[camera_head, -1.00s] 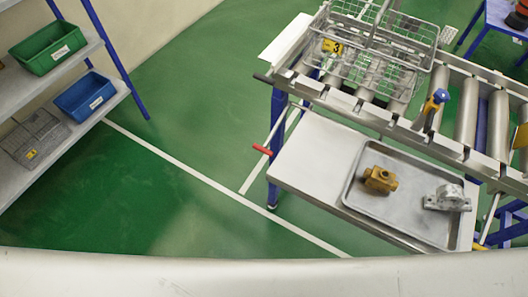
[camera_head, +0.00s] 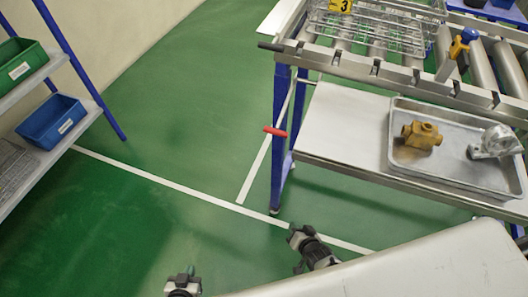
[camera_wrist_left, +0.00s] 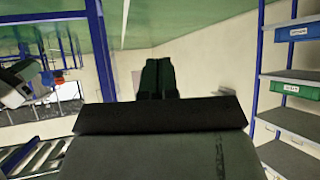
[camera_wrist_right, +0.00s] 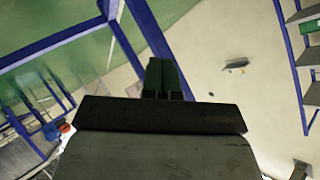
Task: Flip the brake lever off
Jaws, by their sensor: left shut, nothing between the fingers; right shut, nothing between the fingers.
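A lever with a red grip (camera_head: 275,131) sticks out at the left end of the roller conveyor frame, beside its blue leg. A second lever with a blue knob (camera_head: 462,42) stands on the conveyor's front rail. I cannot tell for sure which is the brake lever. My left gripper (camera_head: 183,280) is shut and empty at the bottom of the head view; its fingers show in the left wrist view (camera_wrist_left: 158,78). My right gripper (camera_head: 298,236) is shut and empty, below the red grip in the picture and apart from it; its fingers show in the right wrist view (camera_wrist_right: 163,78).
A metal tray (camera_head: 395,165) with a brass valve body (camera_head: 422,135) and a grey metal part (camera_head: 494,142) lies on the shelf in front of the conveyor. A wire basket (camera_head: 385,28) sits on the rollers. A rack with a blue bin (camera_head: 50,122) stands left. Green floor between is clear.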

